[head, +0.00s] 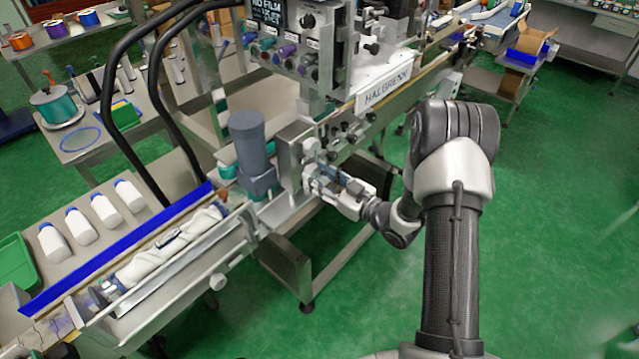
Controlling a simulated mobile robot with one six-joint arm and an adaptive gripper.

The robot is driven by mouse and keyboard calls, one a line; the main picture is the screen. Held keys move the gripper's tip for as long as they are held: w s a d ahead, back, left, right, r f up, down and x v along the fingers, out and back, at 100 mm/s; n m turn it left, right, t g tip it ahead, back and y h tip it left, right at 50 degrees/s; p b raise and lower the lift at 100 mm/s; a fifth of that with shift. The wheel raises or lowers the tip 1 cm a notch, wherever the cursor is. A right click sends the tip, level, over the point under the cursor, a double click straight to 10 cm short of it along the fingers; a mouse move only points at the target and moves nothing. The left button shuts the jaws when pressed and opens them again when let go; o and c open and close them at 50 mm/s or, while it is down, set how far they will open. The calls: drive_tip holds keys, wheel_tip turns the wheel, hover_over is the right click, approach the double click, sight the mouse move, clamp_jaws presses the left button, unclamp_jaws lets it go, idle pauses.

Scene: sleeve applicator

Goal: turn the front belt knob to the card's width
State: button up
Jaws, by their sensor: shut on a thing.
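My gripper (323,183) is at the front side of the machine, low beside the conveyor, next to the grey motor. Its fingers are closed at a small fitting on the machine's front plate (294,152), where the front belt knob would sit. The fingers cover the knob, so its shape and setting are hidden. The card with the width is not readable in this view. A dark display (268,12) above reads "NO FILM", with further text too small to be sure of.
A grey motor (250,145) stands left of my gripper. A metal leg frame (290,265) is below my gripper. Green floor (540,220) on the right is clear.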

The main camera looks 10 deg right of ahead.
drive_tip(key=n+b, duration=0.1)
drive_tip(key=n, duration=0.1)
drive_tip(key=n+b, duration=0.1)
drive_tip(key=b, duration=0.1)
drive_tip(key=shift+f+n, duration=0.2)
drive_tip(key=shift+n, duration=0.2)
drive_tip(key=n+b, duration=0.2)
drive_tip(key=shift+n, duration=0.3)
drive_tip(key=n, duration=0.6)
drive_tip(key=shift+r+b, duration=0.25)
drive_tip(key=shift+b, duration=0.15)
drive_tip(key=n, duration=0.7)
drive_tip(key=shift+n, duration=0.3)
drive_tip(key=n, duration=0.6)
drive_tip(key=shift+n, duration=0.4)
drive_tip(key=o, duration=1.1)
